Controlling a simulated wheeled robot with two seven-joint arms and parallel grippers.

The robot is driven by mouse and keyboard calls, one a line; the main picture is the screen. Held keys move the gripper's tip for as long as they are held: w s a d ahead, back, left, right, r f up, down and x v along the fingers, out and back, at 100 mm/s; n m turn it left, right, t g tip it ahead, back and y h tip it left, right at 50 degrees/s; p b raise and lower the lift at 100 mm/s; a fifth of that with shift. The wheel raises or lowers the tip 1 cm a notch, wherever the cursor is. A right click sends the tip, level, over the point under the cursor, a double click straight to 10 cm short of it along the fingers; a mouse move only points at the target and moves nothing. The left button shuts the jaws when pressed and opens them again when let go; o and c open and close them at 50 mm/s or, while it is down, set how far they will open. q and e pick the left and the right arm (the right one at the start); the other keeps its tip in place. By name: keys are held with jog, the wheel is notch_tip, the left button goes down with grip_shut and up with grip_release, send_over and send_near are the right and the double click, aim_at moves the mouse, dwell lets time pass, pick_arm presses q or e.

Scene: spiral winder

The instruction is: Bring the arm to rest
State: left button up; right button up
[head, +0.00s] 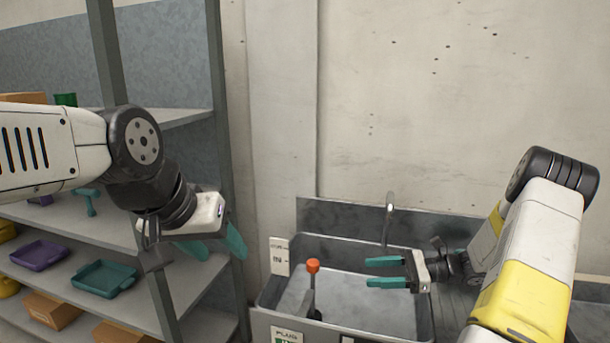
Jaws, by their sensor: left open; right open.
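My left arm comes in from the left, in front of the shelving. My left gripper (214,246) has teal fingers spread apart and nothing between them. My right arm, white and yellow, comes in from the right. My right gripper (368,272) points left over the grey metal sink (432,318). Its teal fingers are apart with nothing between them. Part of the sink is hidden behind my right gripper and arm.
Grey shelving (180,292) on the left holds a purple tray (40,255), a teal tray (104,278) and cardboard boxes (52,309). A stalk with an orange-red knob (313,266) and a curved faucet (389,215) rise at the sink. A bare wall (440,100) stands behind.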

jog(key=s+a+r+n+t+h, duration=0.1)
jog(key=s+a+r+n+h, duration=0.1)
jog(key=s+r+n+h, duration=0.5)
jog(key=s+a+r+n+t+h, duration=0.2)
jog(key=s+r+n+h, duration=0.5)
jog(key=s+r+n, duration=0.5)
jog(key=shift+s+a+r+t, duration=0.4)
jog(key=shift+s+r, duration=0.9)
jog(key=shift+r, duration=0.7)
jog(key=shift+c, duration=0.2)
